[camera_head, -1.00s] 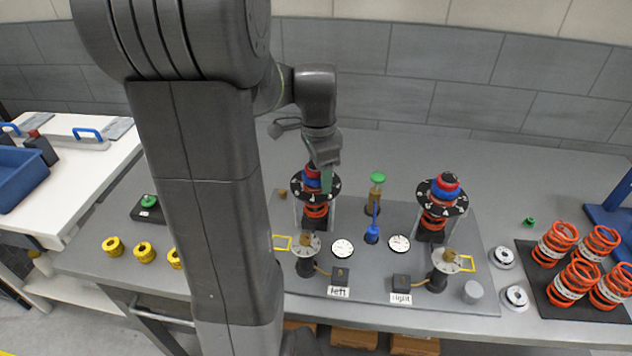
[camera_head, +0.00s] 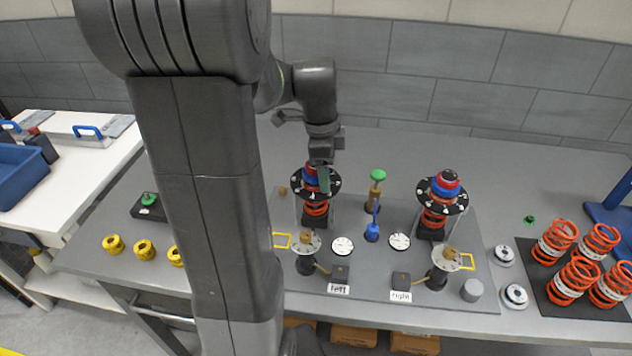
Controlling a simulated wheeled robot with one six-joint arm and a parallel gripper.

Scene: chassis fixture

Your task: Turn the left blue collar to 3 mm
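The left blue collar (camera_head: 311,172) sits on the left damper unit, above a black numbered dial plate (camera_head: 302,188) and an orange spring (camera_head: 316,209). My gripper (camera_head: 322,178) points down at this collar from above and covers its right side. Whether the fingers touch or close on the collar cannot be made out. The left dial gauge (camera_head: 342,246) stands in front, near the "left" label (camera_head: 339,289); its reading is too small to tell.
Loose orange springs (camera_head: 575,280) lie on a black mat at right. Yellow rings (camera_head: 144,250) sit at left. The table behind the units is clear.

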